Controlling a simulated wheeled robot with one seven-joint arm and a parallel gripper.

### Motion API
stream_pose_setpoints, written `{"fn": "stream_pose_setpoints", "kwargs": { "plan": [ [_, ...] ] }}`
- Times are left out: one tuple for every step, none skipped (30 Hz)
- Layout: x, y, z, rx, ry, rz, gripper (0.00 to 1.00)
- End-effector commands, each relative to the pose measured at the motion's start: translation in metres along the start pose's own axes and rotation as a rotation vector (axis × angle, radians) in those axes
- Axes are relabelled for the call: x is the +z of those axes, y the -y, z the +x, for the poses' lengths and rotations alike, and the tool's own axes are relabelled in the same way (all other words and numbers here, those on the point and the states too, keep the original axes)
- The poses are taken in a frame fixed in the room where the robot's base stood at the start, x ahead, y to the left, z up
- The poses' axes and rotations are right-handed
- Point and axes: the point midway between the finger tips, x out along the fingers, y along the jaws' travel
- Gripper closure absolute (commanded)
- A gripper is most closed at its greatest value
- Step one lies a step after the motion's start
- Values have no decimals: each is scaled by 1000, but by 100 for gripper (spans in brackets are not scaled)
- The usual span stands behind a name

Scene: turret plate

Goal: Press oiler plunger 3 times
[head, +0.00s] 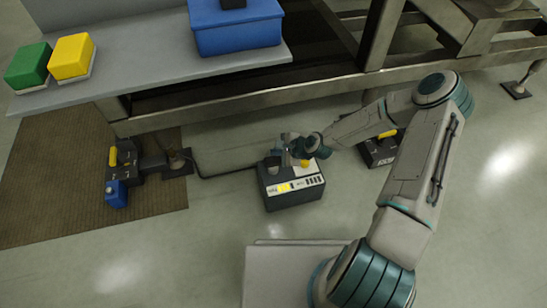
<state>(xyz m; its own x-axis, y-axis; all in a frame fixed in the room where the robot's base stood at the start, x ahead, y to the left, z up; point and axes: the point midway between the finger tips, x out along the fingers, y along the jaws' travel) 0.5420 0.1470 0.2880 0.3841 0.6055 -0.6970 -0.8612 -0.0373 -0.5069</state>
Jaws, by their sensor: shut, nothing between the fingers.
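A dark grey box with a pale label strip (293,194) stands on the floor in the middle of the view and looks like the oiler. A small yellow knob (304,163) on its top, likely the plunger, shows partly beside my wrist. My gripper (289,152) is over the top of this box, shut and empty, close to the knob. My wrist hides part of the box top, so I cannot tell whether the fingers touch the knob.
A black unit with a yellow handle and blue part (117,192) stands on the brown mat (50,190) at left. Another black unit (378,153) is behind my arm. A metal frame and grey bench (140,60) with green, yellow and blue boxes overhang behind. The front floor is clear.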

Motion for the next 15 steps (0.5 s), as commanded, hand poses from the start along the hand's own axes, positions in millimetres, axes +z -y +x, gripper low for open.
{"fn": "stream_pose_setpoints", "kwargs": {
  "plan": [
    [5, 5, -7, 0, 0, 0, 100],
    [7, 7, -9, 0, 0, 0, 100],
    [9, 9, -12, 0, 0, 0, 100],
    [10, 10, -14, 0, 0, 0, 100],
    [12, 12, -16, 0, 1, 0, 100],
    [14, 14, -19, 0, 1, 1, 100],
    [15, 15, -20, 0, 1, 1, 100],
    [16, 16, -22, 0, 1, 1, 100],
    [16, 16, -22, 0, 1, 1, 100],
    [17, 16, -22, 0, 1, 0, 100],
    [16, 16, -22, 0, 1, 0, 100],
    [16, 16, -22, 0, 1, 0, 100],
    [16, 16, -22, 0, 1, 0, 100],
    [16, 16, -21, 0, 1, 0, 100],
    [16, 16, -21, 0, 1, 0, 100]
  ]
}}
